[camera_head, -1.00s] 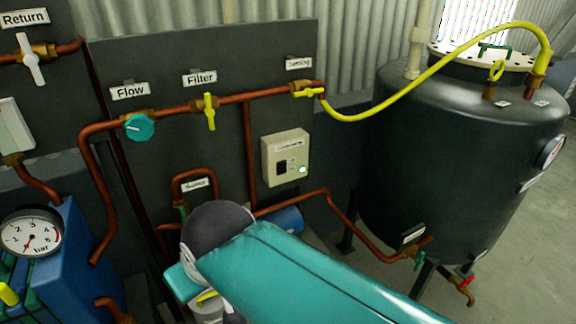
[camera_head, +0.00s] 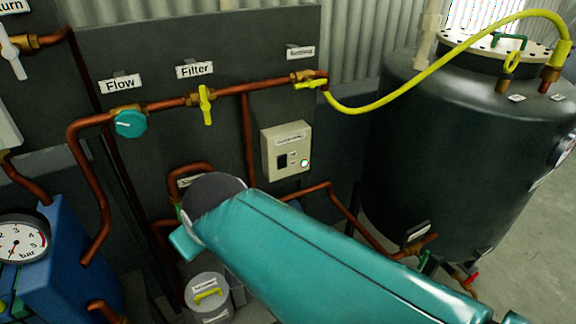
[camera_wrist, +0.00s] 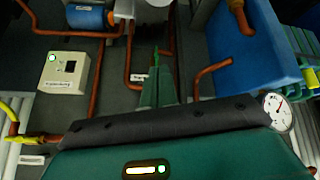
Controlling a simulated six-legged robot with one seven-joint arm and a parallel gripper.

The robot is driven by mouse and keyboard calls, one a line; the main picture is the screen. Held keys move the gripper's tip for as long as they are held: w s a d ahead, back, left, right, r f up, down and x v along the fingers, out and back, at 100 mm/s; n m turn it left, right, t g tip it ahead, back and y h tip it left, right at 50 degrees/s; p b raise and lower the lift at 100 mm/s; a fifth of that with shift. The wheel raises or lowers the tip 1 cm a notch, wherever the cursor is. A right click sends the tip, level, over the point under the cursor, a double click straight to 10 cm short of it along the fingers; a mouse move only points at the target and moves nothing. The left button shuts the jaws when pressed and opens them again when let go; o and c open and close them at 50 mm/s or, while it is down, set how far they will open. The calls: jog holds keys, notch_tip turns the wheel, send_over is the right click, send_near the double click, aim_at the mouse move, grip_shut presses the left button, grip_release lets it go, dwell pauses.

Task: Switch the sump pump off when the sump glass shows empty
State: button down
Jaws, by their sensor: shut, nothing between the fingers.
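A cream switch box (camera_head: 287,150) is on the dark panel, with a dark rocker switch (camera_head: 282,161) and a lit green lamp (camera_head: 304,163). Its label is too blurred to read. The box shows upside down in the wrist view (camera_wrist: 62,72), lamp lit. My gripper (camera_wrist: 156,62) is shut and empty, its green fingers pointing at the lower pipework, to the right of the box in that view. A partly covered label (camera_head: 188,181) hangs by a small pipe loop. I cannot make out the sump glass.
A grey lidded canister (camera_head: 208,290) with a yellow handle stands below my wrist. Copper pipes carry the flow valve (camera_head: 130,123) and yellow filter valve (camera_head: 205,105). A pressure gauge (camera_head: 20,240) is at left. A dark tank (camera_head: 450,150) with yellow hose stands right.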

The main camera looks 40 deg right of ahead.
jog(key=w+d+f+n+t+h, duration=0.3)
jog(key=w+d, duration=1)
jog(key=d, duration=0.1)
jog(key=n+t+h, duration=0.1)
jog(key=n+t, duration=0.4)
jog(key=n, duration=0.3)
send_near(284, 160)
jog(key=a+r, duration=0.4)
jog(key=a, duration=0.4)
jog(key=s+d+f+n+t+h, duration=0.1)
jog(key=s+d+f+n+t, duration=0.1)
jog(key=s+d+f, duration=0.4)
jog(key=shift+s+f+n+t, duration=0.45)
jog(key=shift+f+t, duration=0.35)
jog(key=shift+f, duration=0.2)
jog(key=x, duration=1.3)
jog(key=shift+w, duration=0.3)
jog(key=shift+w+r, duration=0.1)
jog(key=shift+w, duration=0.05)
